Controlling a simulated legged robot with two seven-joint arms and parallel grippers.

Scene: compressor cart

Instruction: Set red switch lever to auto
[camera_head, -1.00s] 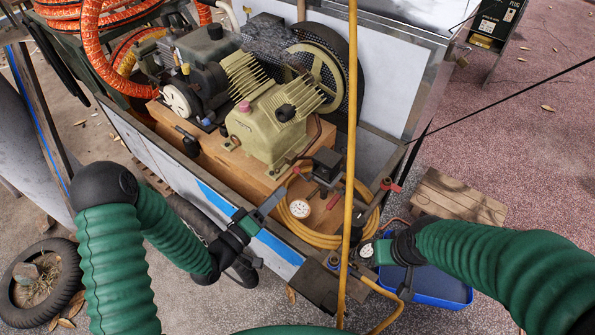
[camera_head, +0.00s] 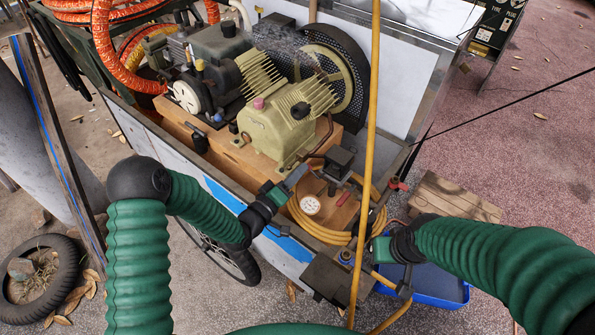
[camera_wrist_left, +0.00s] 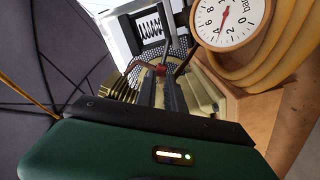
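A black switch box (camera_head: 338,162) stands on a post at the front of the compressor cart. A small red lever-like part (camera_head: 343,199) shows just below it. My left gripper (camera_head: 298,176) reaches over the cart's front wall, its tips left of the box. In the left wrist view a small red piece (camera_wrist_left: 161,69) lies at the tips of my left fingers (camera_wrist_left: 161,88), which are close together. I cannot tell whether they touch or grip it. My right gripper (camera_head: 400,270) hangs over the cart's front right corner; its finger opening is unclear.
A pressure gauge (camera_head: 310,205) and a coiled yellow hose (camera_head: 340,236) sit near my left gripper. A yellow upright hose (camera_head: 366,120) crosses in front. The compressor block (camera_head: 277,122) stands behind. A blue tray (camera_head: 430,285) lies on the ground at right.

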